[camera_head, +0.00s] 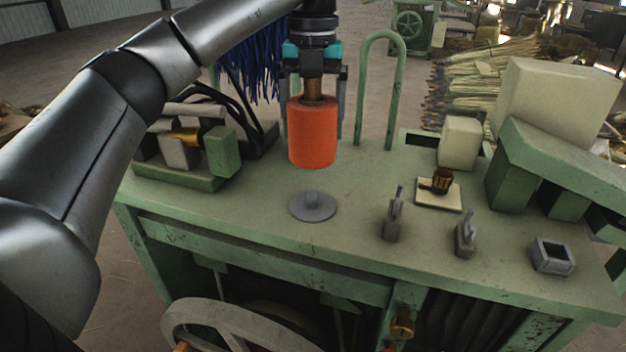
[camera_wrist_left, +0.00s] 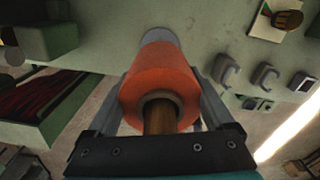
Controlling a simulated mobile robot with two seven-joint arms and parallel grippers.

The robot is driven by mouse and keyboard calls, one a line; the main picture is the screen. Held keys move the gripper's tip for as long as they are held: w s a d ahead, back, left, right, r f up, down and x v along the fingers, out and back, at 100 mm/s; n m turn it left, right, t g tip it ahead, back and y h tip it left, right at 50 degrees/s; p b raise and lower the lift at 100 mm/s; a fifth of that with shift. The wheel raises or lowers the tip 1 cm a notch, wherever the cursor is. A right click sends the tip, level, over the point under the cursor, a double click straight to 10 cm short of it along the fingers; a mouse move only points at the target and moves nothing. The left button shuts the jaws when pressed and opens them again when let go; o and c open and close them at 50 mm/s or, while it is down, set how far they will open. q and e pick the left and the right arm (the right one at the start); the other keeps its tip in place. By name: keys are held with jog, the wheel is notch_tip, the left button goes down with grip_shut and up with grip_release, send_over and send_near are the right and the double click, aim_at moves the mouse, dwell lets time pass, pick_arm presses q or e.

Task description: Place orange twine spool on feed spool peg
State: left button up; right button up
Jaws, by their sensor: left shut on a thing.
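The feed spool peg (camera_head: 312,203) is a short grey stub on a round grey disc, below the spool in the head view. In the left wrist view the orange spool (camera_wrist_left: 160,82) is between the fingers, and the grey disc (camera_wrist_left: 160,36) shows partly beyond its far end. The spool hides the peg there. My right gripper is not in view.
The green table (camera_head: 350,230) has two small levers (camera_head: 393,218) and a grey square socket (camera_head: 552,256) at the right front. A green hoop (camera_head: 382,90) stands behind the spool. A green block assembly (camera_head: 190,150) is at left.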

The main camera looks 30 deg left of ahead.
pick_arm(q)
notch_tip(320, 180, down, 10)
jog(key=shift+r+p, duration=0.15)
jog(key=shift+p, duration=0.3)
jog(key=shift+f, duration=0.2)
jog(key=o, duration=1.4)
jog(key=shift+r, duration=0.15)
notch_tip(320, 180, up, 12)
jog(key=shift+r, duration=0.1)
